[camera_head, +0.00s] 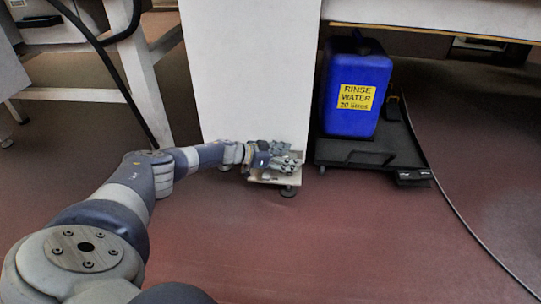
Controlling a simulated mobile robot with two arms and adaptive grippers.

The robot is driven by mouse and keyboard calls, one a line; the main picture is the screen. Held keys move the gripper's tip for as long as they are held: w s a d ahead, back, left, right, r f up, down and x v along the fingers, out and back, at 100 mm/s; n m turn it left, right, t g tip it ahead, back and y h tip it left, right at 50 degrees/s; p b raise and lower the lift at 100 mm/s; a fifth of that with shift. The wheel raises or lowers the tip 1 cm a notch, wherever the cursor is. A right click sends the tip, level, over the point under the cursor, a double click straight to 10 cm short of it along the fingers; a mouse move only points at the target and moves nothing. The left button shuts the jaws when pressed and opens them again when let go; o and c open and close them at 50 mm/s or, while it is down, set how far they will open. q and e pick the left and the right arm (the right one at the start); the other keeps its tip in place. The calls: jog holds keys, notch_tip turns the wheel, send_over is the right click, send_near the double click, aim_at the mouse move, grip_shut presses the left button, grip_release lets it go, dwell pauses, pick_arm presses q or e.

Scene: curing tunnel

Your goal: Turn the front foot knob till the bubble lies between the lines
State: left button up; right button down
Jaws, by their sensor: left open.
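My left arm reaches in from the left, low over the floor. My left gripper (287,163) is open at the foot of the white panel, over a small pale plate. The front foot knob (289,191) looks like a dark round disc under the front edge of the pale plate (262,179). The gripper is just above and behind the knob; I cannot tell if it touches anything. The bubble and its lines cannot be made out; the gripper covers part of the plate. My right gripper is not in view.
The tall white panel (245,70) stands right behind the gripper. A blue rinse water canister (355,115) sits on a black wheeled dolly (355,152) at the right. A dark cable (452,205) curves over the floor at far right. The red floor in front is clear.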

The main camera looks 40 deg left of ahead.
pick_arm(q)
jog(key=v, duration=1)
jog(key=shift+s+a, duration=0.2)
jog(key=shift+s, duration=0.1)
jog(key=shift+r, duration=0.1)
